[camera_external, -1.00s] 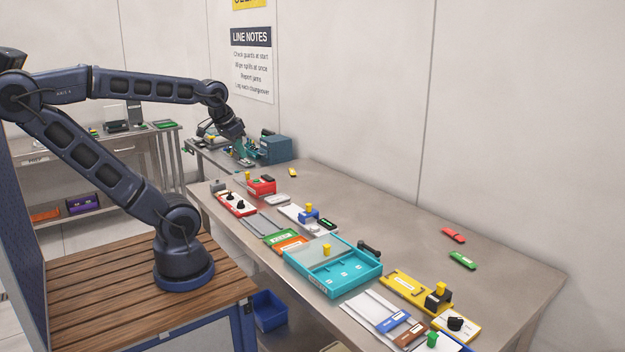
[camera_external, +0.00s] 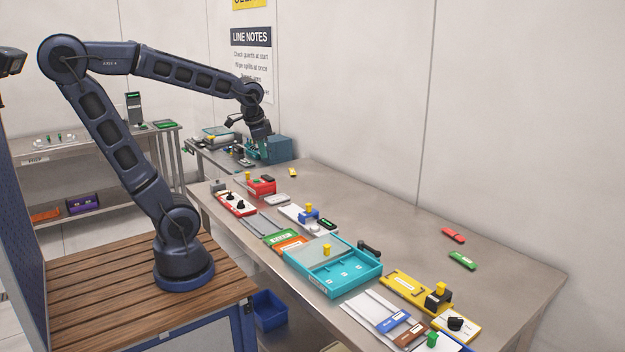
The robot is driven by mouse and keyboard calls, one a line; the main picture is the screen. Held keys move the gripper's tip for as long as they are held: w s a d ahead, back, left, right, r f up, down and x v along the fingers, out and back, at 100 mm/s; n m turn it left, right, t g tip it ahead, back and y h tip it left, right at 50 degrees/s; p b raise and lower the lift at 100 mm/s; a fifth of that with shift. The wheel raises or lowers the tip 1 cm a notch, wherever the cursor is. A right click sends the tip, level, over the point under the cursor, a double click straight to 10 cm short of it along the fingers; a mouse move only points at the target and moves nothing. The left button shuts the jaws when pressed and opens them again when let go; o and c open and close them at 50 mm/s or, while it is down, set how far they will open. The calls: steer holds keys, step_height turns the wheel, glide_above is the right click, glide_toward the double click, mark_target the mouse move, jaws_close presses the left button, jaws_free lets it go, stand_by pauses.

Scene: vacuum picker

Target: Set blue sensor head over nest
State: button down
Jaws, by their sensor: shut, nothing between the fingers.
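I cannot tell for sure which part is the nest. My gripper (camera_external: 264,157) is at the far end of the bench, in front of the blue-grey box, well behind and left of the blue block. It is shut and holds nothing; its fingertips are small and partly lost against the box.
A turquoise tray (camera_external: 373,282) with a yellow knob stands nearer. A red fixture (camera_external: 262,186), green and orange plates and a yellow fixture (camera_external: 405,289) line the front side. Red and green pieces lie near the right edge. The back middle of the bench (camera_external: 385,210) is clear.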

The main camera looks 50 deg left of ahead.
steer(key=w+d+f+m+g+y, duration=0.1)
steer(key=w+d+f+m, duration=0.3)
steer(key=w+f+m, duration=0.2)
steer(key=w+d+f+m+g+y, duration=0.2)
steer(key=w+d+f+m, duration=0.3)
steer(key=w+f, duration=0.5)
steer(key=w+m, duration=0.2)
steer(key=w, duration=0.2)
steer(key=shift+m, duration=0.3)
steer(key=shift+f, duration=0.2)
glide_toward(311, 213)
steer(key=f, duration=0.1)
steer(key=d+f, duration=0.1)
steer(key=f, duration=0.1)
steer(key=d+f, duration=0.1)
steer(key=f, duration=0.1)
steer(key=shift+s+d, duration=0.15)
steer(key=shift+d, duration=0.05)
steer(key=shift+a+r, duration=0.15)
steer(key=shift+a, duration=1.8)
